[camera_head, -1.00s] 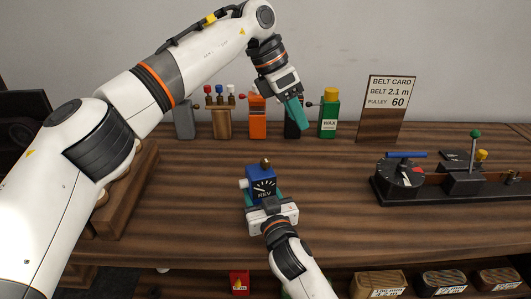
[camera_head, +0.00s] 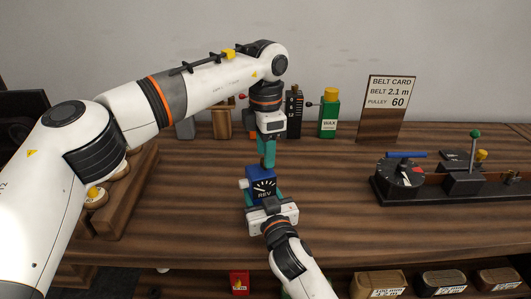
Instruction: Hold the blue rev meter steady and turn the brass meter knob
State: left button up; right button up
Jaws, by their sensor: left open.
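The blue rev meter (camera_head: 262,186) stands on the wooden bench near the middle, its dial and REV label facing me. My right gripper (camera_head: 264,200) comes in from the bottom, with its teal fingers closed at the sides of the meter's lower part. My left gripper (camera_head: 267,153) points straight down over the meter's top, its fingertips at or just above it. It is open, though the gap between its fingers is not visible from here. The brass meter knob is hidden behind the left fingers, so I cannot tell whether they touch it.
A belt card (camera_head: 387,108) stands at the back, reading belt 2.1 m and pulley 60. A green wax bottle (camera_head: 328,117) stands left of it. A black device with a dial (camera_head: 402,174) and levers is at right. The bench between meter and device is clear.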

pick_arm(q)
jog(key=shift+f, duration=0.6)
pick_arm(e)
jog(key=shift+f, duration=0.1)
pick_arm(q)
grip_shut()
